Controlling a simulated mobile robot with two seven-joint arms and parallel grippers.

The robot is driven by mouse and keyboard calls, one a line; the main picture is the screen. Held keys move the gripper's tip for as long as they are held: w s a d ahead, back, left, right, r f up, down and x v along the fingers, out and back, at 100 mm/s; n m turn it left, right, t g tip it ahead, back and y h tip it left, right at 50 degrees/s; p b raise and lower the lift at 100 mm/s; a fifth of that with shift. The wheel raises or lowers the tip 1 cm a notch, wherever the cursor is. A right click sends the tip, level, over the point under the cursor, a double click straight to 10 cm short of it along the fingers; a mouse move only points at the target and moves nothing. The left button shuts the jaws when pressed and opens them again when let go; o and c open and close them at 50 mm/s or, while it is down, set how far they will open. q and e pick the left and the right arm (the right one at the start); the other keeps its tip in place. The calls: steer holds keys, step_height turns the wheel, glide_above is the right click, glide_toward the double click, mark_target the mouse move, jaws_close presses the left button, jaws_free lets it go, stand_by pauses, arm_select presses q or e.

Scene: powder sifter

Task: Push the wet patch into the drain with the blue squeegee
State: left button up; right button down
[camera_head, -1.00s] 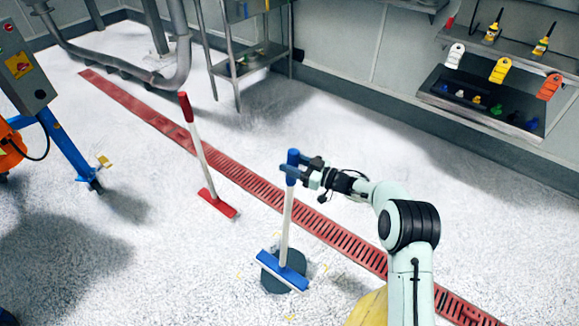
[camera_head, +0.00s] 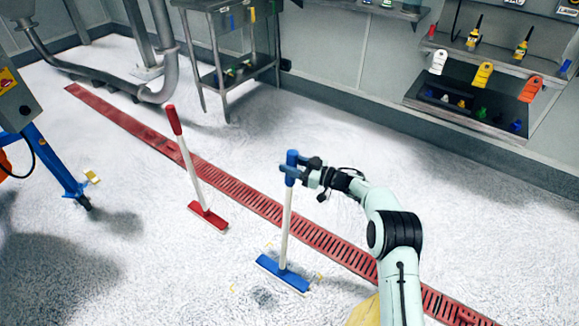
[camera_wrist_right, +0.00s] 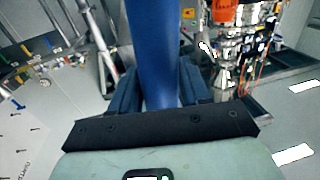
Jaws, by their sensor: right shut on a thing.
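The blue squeegee (camera_head: 283,273) stands near upright on the floor, its blue head on the near side of the red drain (camera_head: 325,242). A small dark wet patch (camera_head: 262,297) lies just in front of the head, on the side away from the drain. My right gripper (camera_head: 293,172) is shut on the blue grip at the top of the handle. In the right wrist view the blue grip (camera_wrist_right: 152,50) sits between the two fingers. My left gripper is not in view.
A red squeegee (camera_head: 208,216) stands beside the drain to the left. A steel rack (camera_head: 230,75) and wall shelves (camera_head: 470,95) are at the back. A blue-legged machine (camera_head: 58,165) stands at the left. Small yellow marks lie around the blue head. The floor between is clear.

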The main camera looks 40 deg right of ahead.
steer(key=w+d, duration=0.2)
steer(key=d, duration=0.5)
steer(key=shift+w, duration=0.25)
stand_by(0.5)
